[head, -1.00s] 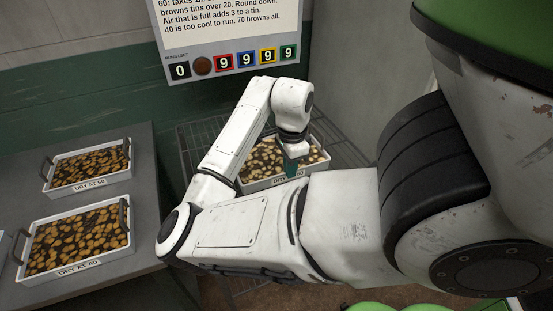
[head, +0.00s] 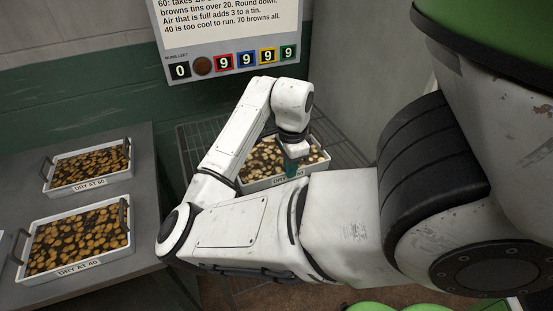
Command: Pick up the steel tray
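A pale metal tray (head: 262,182) filled with brown and cream slices sits on a wire rack, in the middle of the head view. It has a label on its front side, partly covered by my arm. My gripper (head: 291,169) points down at the front of this tray, with a teal fingertip part showing against it. Whether the fingers are apart or closed on the rim is hidden by my wrist and forearm. Two similar trays stand on the grey table at the left, one labelled DRY AT 60 (head: 88,187) and one labelled DRY AT 40 (head: 78,273).
The wire rack (head: 190,140) stands against the green wall. A notice panel (head: 232,62) with a row of number tiles hangs above it. The grey table (head: 145,190) edge lies just left of my elbow. A grey wall (head: 365,60) closes the right side.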

